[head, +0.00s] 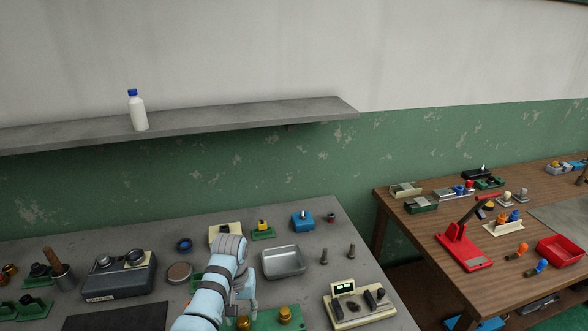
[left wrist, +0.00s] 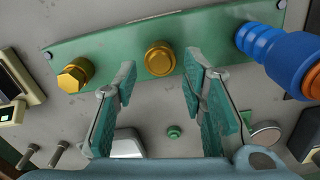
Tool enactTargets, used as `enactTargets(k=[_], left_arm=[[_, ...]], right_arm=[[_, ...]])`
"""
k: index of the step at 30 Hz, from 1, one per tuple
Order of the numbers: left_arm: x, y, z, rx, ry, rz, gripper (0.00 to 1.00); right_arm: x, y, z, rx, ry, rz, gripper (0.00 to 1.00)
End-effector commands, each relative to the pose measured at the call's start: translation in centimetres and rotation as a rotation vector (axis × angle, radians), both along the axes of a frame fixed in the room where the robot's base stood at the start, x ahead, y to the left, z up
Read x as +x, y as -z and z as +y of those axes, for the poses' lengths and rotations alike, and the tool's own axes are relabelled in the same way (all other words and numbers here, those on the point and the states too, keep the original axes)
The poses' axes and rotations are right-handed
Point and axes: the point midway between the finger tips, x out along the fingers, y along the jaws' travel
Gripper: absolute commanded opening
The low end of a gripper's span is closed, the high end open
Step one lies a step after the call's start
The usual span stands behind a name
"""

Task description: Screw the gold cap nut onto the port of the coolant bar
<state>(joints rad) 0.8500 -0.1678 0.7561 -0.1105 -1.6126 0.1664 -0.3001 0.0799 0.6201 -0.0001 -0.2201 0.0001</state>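The coolant bar appears as a green plate (left wrist: 118,52) across the top of the left wrist view; part of it shows at the bottom edge of the head view (head: 265,322). A gold hex-sided fitting (left wrist: 75,75) is at its left, a round gold cap-like piece (left wrist: 160,59) at its middle, and a blue and orange fitting (left wrist: 282,52) at its right. I cannot tell which gold piece is the cap nut. My left gripper (left wrist: 160,68) is open, its fingertips to either side of the round gold piece in view; contact is unclear. It also shows in the head view (head: 244,303). My right gripper is not in view.
A metal tray (head: 283,262), two upright bolts (head: 337,253) and a cream instrument box (head: 360,306) stand near the bar. A dark grey two-knob box (head: 120,275) is to the left. A wooden table (head: 410,228) with a red press (head: 463,248) stands at right.

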Motion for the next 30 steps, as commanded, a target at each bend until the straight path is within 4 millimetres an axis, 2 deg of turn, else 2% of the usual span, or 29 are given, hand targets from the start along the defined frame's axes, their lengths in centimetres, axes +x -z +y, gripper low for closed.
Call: enactTargets(k=[3, 5, 13, 24, 30], left_arm=[[0.0, 0.0, 0.0, 0.0, -0.206, 0.0, 0.38], [0.0, 0.0, 0.0, 0.0, -0.239, 0.0, 0.38], [0.0, 0.2, 0.0, 0.0, -0.237, 0.0, 0.38], [0.0, 3.0, 0.0, 0.0, -0.236, 0.001, 0.38], [0.0, 3.1, 0.0, 0.0, -0.236, 0.0, 0.38]], right_arm=[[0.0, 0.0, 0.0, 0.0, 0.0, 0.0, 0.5], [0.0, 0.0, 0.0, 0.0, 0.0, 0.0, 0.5], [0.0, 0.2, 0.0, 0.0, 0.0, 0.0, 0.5], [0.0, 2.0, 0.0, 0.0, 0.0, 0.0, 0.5], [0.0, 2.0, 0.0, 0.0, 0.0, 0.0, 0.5]])
